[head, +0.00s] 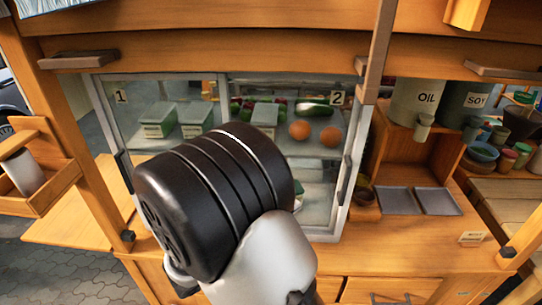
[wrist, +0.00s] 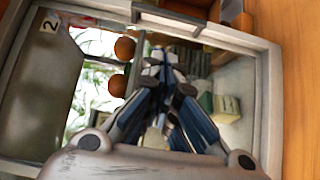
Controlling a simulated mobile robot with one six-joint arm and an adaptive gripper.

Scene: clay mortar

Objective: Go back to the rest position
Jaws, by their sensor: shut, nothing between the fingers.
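My gripper (wrist: 160,62) shows in the wrist view with its blue-and-black fingers together and nothing between them. It points toward the framed display case, with the case's frame (wrist: 262,110) around it in the picture. I cannot tell how deep the fingertips are relative to the frame. In the head view my black and white arm link covers the middle of the case, and the gripper is hidden behind it.
The case has panels marked 1 (head: 121,97) and 2 (head: 337,98). Inside are green containers (head: 158,119), an orange (head: 300,130) and a green vegetable (head: 314,110). Oil (head: 417,102) and soy (head: 464,102) canisters stand right. A wooden post (head: 378,50) rises near the case's right side.

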